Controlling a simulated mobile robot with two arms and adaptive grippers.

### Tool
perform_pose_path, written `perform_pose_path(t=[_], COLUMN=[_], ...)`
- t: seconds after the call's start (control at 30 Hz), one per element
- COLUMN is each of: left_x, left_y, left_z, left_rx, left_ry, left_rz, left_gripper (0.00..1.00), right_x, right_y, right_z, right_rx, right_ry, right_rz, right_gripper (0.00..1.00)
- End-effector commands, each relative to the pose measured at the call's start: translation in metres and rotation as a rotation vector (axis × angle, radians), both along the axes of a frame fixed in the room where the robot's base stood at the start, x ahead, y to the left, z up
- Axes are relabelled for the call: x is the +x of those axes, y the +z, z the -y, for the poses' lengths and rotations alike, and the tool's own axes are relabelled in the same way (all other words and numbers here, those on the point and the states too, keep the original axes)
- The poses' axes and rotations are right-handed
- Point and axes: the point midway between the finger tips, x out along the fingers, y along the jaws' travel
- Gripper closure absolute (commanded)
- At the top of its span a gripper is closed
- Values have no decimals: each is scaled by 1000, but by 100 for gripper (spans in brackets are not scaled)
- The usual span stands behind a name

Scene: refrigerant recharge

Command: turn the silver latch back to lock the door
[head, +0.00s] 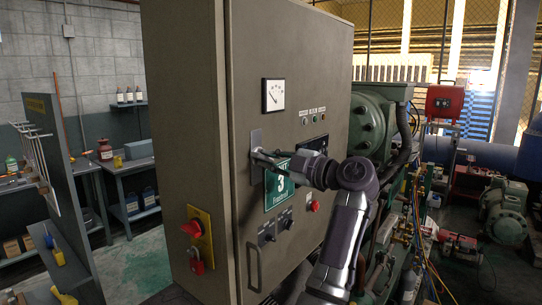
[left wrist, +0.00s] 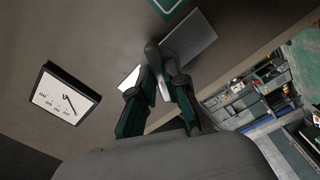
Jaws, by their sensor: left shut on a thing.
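The grey-brown cabinet door (head: 300,50) looks closed against its frame in the head view. A silver latch plate (head: 256,138) is on the door near its left edge, and it also shows in the left wrist view (left wrist: 192,38). My left gripper (head: 262,157) is at this plate, shut on the silver latch. In the left wrist view my left gripper's fingers (left wrist: 163,78) are close together, with a bit of silver (left wrist: 163,90) between them. The fingers hide most of the latch, so its exact angle cannot be told. My right gripper is not in view.
A dial gauge (head: 273,95), a green sign (head: 276,190) and a red button (head: 314,206) are on the door near my arm. A red switch (head: 191,229) with a padlock (head: 196,261) is on the cabinet's side. Machinery (head: 378,120) stands to the right.

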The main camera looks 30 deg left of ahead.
Motion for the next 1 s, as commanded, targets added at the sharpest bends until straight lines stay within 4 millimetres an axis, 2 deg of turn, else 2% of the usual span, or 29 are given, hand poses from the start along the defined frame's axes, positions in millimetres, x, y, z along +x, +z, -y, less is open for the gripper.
perform_pose_path(t=[1.0], left_x=[0], left_y=[-5], left_z=[0], left_rx=[9], left_ry=[2], left_rz=[-284], left_gripper=[100], right_x=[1], right_y=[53], right_z=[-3], right_rx=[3], right_ry=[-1], right_rz=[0], right_gripper=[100])
